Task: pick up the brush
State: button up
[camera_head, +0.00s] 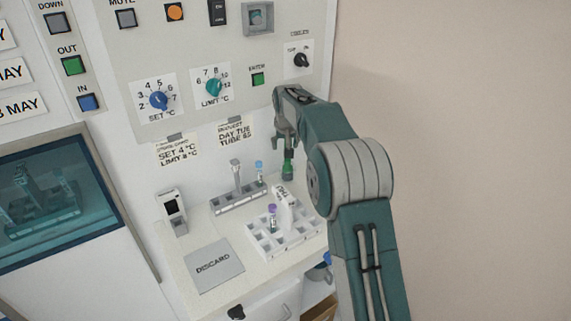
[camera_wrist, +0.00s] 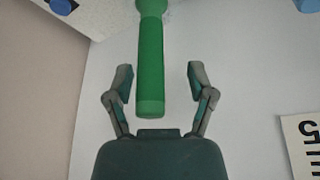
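The brush (camera_wrist: 150,65) shows in the wrist view as a green handle reaching in from the top edge, its blunt end between my fingers. In the head view its green part (camera_head: 288,168) is just below my gripper (camera_head: 284,138), near the wall at the back of the bench. My gripper (camera_wrist: 160,78) is open, one finger on each side of the handle, with a visible gap on both sides. The handle sits a little nearer the left finger. The far end of the brush is cut off in the wrist view.
A white tube tray (camera_head: 290,245) with a purple-capped tube stands in front of the brush. A grey rack (camera_head: 238,201) with a blue-capped tube is to its left. A DISCARD pad (camera_head: 214,266) lies front left. The control panel (camera_head: 230,60) rises behind.

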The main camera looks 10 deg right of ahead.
jog(key=shift+d, duration=0.2)
jog(key=c, duration=0.5)
jog(key=shift+d, duration=0.15)
grip_shut()
jog(key=shift+d, duration=0.15)
jog(key=shift+r, duration=0.25)
notch_tip(320, 180, up, 9)
jog(key=shift+f, duration=0.15)
jog(key=shift+r, duration=0.4)
